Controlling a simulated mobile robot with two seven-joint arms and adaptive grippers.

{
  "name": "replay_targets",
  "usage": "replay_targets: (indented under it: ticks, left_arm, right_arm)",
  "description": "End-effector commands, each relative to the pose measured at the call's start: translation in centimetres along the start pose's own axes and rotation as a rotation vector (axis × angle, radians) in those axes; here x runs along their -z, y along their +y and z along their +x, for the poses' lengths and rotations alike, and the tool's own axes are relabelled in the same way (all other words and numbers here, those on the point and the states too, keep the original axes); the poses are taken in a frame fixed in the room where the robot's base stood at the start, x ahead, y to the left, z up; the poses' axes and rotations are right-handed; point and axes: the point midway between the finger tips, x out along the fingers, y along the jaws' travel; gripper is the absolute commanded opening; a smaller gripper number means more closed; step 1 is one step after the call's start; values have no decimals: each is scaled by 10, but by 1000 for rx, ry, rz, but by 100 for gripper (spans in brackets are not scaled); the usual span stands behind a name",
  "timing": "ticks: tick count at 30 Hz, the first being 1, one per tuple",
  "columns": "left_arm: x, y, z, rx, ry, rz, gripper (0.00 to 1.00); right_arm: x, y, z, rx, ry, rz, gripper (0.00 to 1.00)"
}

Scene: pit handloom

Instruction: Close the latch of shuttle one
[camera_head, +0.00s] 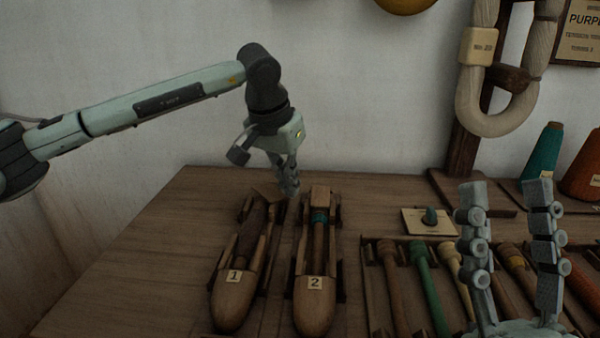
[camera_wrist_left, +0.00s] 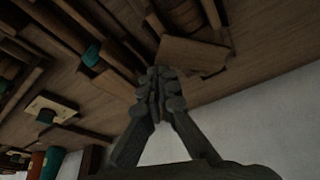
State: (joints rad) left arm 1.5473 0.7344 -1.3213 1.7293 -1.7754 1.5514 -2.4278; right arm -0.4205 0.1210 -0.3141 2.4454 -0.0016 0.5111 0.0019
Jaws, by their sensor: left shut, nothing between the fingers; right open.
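Shuttle one (camera_head: 232,304), a wooden boat-shaped shuttle labelled 1, lies on the table with its nose toward me. Its latch (camera_head: 267,193), a flat wooden piece at the far end, sits askew, turned out from the shuttle's line. In the left wrist view the latch (camera_wrist_left: 194,55) is a broad wooden block right by the fingertips; whether they touch it I cannot tell. My left gripper (camera_head: 291,191) is shut and empty, pointing down just right of the latch, between the far ends of both shuttles. My right gripper (camera_head: 507,190) is open and empty at the right.
Shuttle two (camera_head: 314,309) lies close to the right, with teal thread and its end block in line. A tray of several bobbins (camera_head: 422,262) and a small card with a teal piece (camera_head: 412,229) are further right. Bare table (camera_head: 150,255) lies left.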

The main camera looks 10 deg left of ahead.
Motion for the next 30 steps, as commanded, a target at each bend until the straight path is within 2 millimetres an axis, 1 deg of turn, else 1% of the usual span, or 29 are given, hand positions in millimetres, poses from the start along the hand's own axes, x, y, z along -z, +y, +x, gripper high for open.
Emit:
replay_targets:
  ticks: [3,10,30]
  left_arm:
    - [-5,-2,-1,1,-1,-4,0]
    - [-10,-3,-3,2,0,-6,0]
    - [-12,-3,-4,2,0,-5,0]
  right_arm:
    - [0,0,0,0,1,0,47]
    - [1,0,0,0,6,0,47]
    - [2,0,0,0,10,-1,47]
